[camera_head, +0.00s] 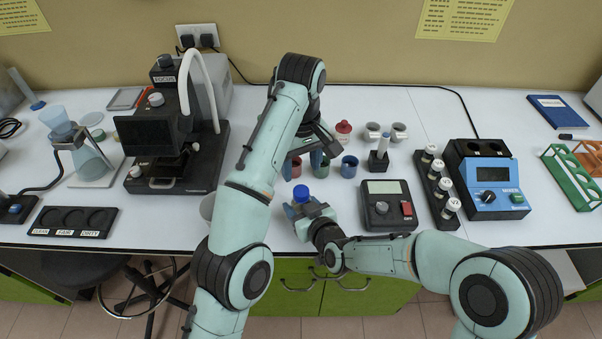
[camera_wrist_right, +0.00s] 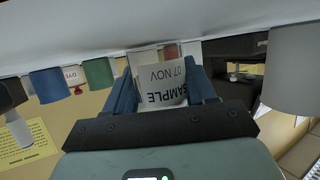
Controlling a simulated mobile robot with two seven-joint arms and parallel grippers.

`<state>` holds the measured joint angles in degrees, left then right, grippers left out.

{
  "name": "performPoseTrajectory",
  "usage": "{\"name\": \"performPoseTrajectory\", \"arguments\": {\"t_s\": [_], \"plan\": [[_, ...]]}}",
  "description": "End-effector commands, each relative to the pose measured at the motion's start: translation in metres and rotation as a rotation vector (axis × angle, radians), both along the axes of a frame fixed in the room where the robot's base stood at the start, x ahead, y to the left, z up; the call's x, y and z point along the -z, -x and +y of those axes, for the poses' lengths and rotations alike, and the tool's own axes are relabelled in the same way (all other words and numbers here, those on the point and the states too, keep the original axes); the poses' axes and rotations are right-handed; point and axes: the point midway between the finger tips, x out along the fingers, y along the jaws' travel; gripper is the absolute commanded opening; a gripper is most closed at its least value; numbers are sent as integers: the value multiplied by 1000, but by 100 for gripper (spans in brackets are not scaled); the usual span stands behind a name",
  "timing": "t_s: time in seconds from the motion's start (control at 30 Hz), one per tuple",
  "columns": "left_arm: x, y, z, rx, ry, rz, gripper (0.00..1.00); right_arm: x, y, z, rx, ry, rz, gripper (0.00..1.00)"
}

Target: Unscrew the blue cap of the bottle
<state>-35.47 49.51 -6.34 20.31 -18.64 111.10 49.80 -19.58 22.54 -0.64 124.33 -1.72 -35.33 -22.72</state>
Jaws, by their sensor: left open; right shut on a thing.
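The bottle's blue cap (camera_head: 301,194) shows in the head view near the front of the table. My right gripper (camera_head: 304,209) is around the bottle just below the cap. In the right wrist view the white bottle (camera_wrist_right: 162,84), labelled "SAMPLE 07 NOV", sits between the blue fingers of my right gripper (camera_wrist_right: 160,92), which is shut on it. The cap cannot be made out in that view. My left gripper (camera_head: 312,148) is open, farther back and above the cups, apart from the cap.
A red cup (camera_head: 296,167), a green cup (camera_head: 319,165) and a blue cup (camera_head: 349,166) stand behind the bottle. A dark device with a grey plate (camera_head: 385,188) stands to its right. A microscope (camera_head: 165,140) stands at left. Some bare table lies beside the bottle.

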Motion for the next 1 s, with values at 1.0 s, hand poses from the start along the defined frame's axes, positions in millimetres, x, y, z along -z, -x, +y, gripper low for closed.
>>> {"name": "performPoseTrajectory", "arguments": {"t_s": [1.0], "plan": [[0, 0, 0, 2282, 0, 1, 60, 0, 0, 0, 0, 0, 0, 0]]}}
